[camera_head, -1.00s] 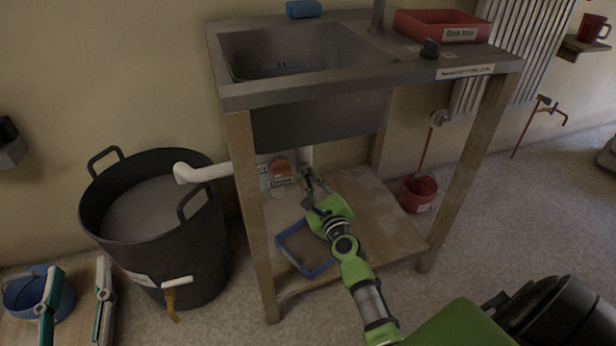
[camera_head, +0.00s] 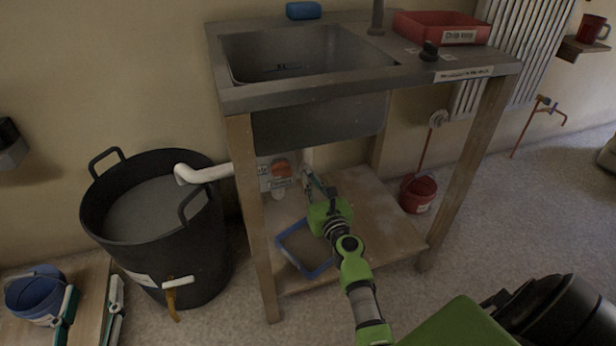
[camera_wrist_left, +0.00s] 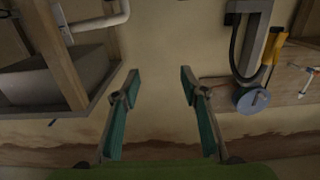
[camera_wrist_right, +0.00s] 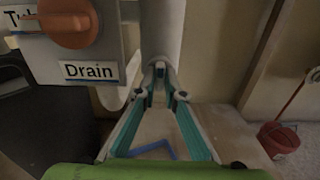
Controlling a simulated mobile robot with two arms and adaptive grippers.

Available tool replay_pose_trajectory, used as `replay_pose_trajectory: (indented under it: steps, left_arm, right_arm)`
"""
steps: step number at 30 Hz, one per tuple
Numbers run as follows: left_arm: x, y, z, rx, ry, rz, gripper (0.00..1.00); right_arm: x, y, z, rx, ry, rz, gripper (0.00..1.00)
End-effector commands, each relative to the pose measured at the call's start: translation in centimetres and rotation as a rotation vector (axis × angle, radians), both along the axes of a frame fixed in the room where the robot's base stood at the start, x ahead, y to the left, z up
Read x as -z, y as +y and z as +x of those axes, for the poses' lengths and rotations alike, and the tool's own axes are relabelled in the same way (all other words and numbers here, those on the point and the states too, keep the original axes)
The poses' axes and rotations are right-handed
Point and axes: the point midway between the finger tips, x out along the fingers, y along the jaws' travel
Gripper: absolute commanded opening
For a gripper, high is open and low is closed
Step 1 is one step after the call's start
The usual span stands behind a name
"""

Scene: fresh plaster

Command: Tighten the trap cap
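My right gripper (camera_head: 308,180) reaches under the sink beside the valve plate. In the right wrist view, its fingertips (camera_wrist_right: 161,76) are close together at the lower end of a grey vertical pipe (camera_wrist_right: 161,30). I cannot make out a separate trap cap there, or whether the fingers press on anything. An orange knob (camera_wrist_right: 70,22) sits on the plate left of the pipe, above a "Drain" label (camera_wrist_right: 90,71). It also shows in the head view (camera_head: 281,169). My left gripper (camera_wrist_left: 160,80) is open and empty, far from the sink; it shows at the head view's lower left (camera_head: 90,310).
The sink bench (camera_head: 470,70) has wooden legs and a lower shelf (camera_head: 375,210) bearing a blue-rimmed tray (camera_head: 318,272). A black tub (camera_head: 150,255) with a white pipe (camera_head: 205,174) stands left. A blue bucket (camera_head: 35,298) and red bucket (camera_head: 418,195) stand apart.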

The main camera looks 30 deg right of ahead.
Motion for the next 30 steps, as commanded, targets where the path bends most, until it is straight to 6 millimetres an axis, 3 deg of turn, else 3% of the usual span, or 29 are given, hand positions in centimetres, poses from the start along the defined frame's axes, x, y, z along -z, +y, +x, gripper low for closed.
replay_pose_trajectory:
  steps: [1,2,14,30]
  left_arm:
    - [0.0,0.0,0.0,0.0,-0.001,0.0,0.4]
    - [0.0,0.0,0.0,0.0,-0.001,0.0,0.4]
    - [-0.1,0.0,0.0,0.0,-0.001,0.0,0.4]
    - [1.2,0.3,-0.2,-0.005,0.05,0.012,0.4]
  right_arm:
    - [0.1,0.0,0.0,0.001,0.001,0.001,0.22]
    - [0.1,0.0,0.0,0.001,0.001,0.0,0.28]
    - [0.0,0.1,-0.5,0.0,0.002,-0.003,0.28]
    - [0.2,1.6,-6.7,0.0,0.003,-0.003,0.28]
